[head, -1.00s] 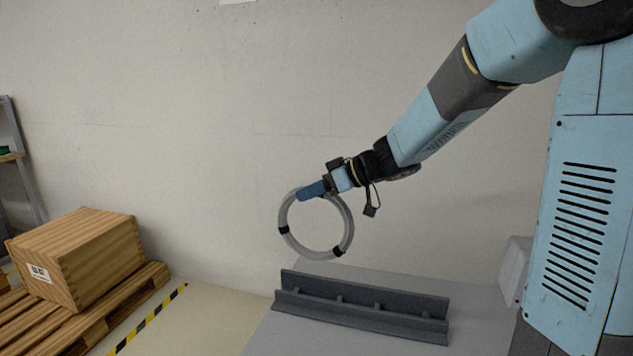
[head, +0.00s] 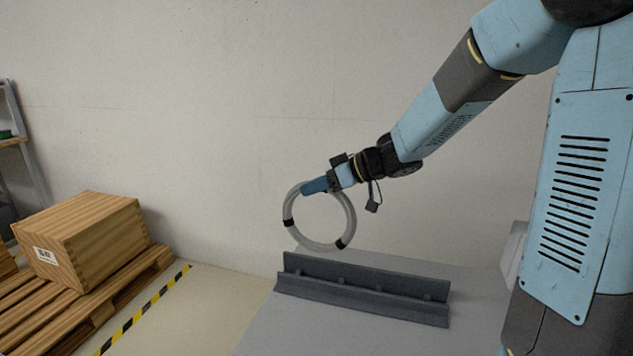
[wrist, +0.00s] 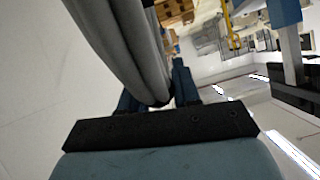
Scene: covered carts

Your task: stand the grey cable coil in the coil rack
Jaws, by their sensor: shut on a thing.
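The grey cable coil (head: 353,222) is a ring with black bands, held upright in the air in the head view. In the wrist view the coil (wrist: 125,45) runs up from between the fingers of my gripper (wrist: 158,98). The dark grey coil rack (head: 360,288), a long trough with several dividers, lies on a grey surface below and to the right of the coil. The coil's lower edge is close above the rack's left end in the picture; the real gap between them is hard to tell.
The grey cart top (head: 290,330) has bare room in front of the rack. A wall (head: 180,120) stands behind. A wooden crate (head: 85,240) on a pallet (head: 110,300) is at the left, beside yellow-black floor tape (head: 145,310).

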